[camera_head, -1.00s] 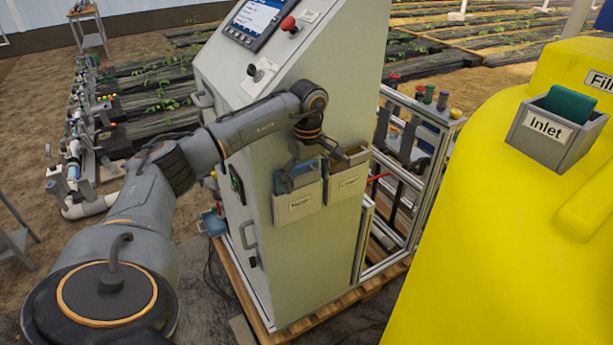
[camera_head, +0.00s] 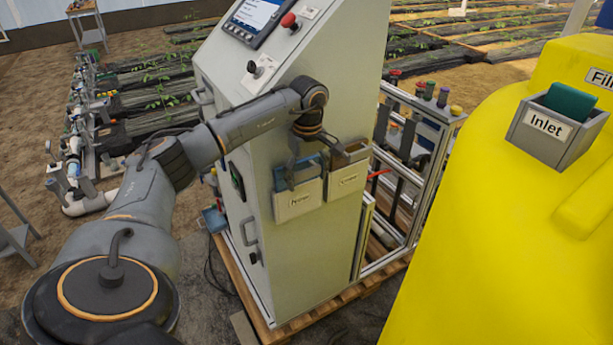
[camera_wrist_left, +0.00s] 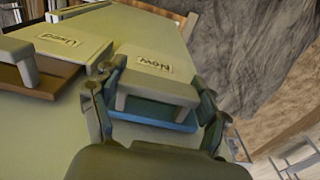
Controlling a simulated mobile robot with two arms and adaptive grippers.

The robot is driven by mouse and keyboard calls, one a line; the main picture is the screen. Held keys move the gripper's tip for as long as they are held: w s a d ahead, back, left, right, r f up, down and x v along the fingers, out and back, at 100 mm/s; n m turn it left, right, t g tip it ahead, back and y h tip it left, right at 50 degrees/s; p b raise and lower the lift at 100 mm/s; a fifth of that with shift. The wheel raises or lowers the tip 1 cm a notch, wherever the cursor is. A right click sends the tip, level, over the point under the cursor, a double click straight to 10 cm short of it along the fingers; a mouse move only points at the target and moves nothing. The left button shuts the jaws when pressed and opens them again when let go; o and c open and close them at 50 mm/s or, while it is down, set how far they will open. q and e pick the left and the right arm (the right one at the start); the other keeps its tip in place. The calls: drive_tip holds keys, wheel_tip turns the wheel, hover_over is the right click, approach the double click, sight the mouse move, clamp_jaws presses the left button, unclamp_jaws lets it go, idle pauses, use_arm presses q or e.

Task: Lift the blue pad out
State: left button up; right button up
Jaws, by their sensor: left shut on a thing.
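The blue pad (camera_head: 281,180) sits in the left of two pale holders (camera_head: 298,201) on the side of the grey cabinet. In the left wrist view the blue pad (camera_wrist_left: 165,121) lies between the fingers, by the opening of its holder (camera_wrist_left: 157,87). My left gripper (camera_head: 303,172) is over this holder and shut on the pad. It also shows in the left wrist view (camera_wrist_left: 152,110). The pad's lower part is hidden inside the holder. My right gripper is in neither view.
The right holder (camera_head: 346,182) holds a brown pad (camera_head: 350,155) close beside the left one. A yellow tank (camera_head: 480,240) at the right carries a grey Inlet holder (camera_head: 533,140) with a green pad (camera_head: 571,101). A metal frame (camera_head: 415,150) stands behind the cabinet.

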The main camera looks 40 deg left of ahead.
use_arm(q)
drive_tip(key=shift+r+p, duration=1)
drive_tip(key=shift+r, duration=0.5)
wheel_tip(320, 180, up, 10)
drive_tip(key=p, duration=0.7)
drive_tip(key=shift+f+p, duration=0.2)
drive_tip(key=shift+p, duration=0.1)
drive_tip(key=shift+f, duration=0.1)
